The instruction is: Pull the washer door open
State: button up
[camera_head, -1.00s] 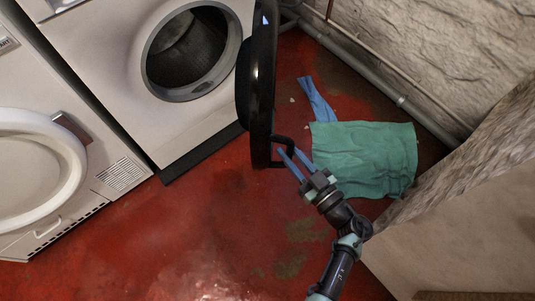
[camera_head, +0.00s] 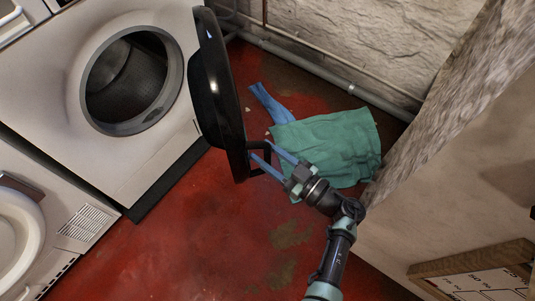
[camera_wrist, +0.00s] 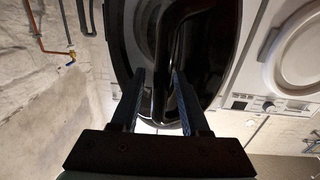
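The white washer (camera_head: 75,60) stands at the upper left with its round drum opening (camera_head: 128,82) uncovered. Its black round door (camera_head: 217,95) stands wide open, swung out to the right of the opening and seen nearly edge-on. The dark door handle (camera_head: 262,147) sticks out at the door's lower right end. My gripper (camera_head: 264,158) is at this handle, its two blue fingers apart on either side of it. In the wrist view the handle (camera_wrist: 165,60) runs down between the spread fingers (camera_wrist: 158,80). Whether the fingers touch it I cannot tell.
A second white machine (camera_head: 30,225) stands at the lower left. Green cloth (camera_head: 330,145) and a blue cloth (camera_head: 270,104) lie on the floor right of the door. A pipe (camera_head: 330,75) runs along the wall. Red floor in the middle is clear.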

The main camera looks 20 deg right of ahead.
jog(key=shift+s+f, duration=0.1)
jog(key=shift+s, duration=0.1)
jog(key=p+v, duration=0.1)
jog(key=v, duration=1.1)
jog(key=shift+s+d, duration=0.25)
jog(key=shift+s, duration=0.1)
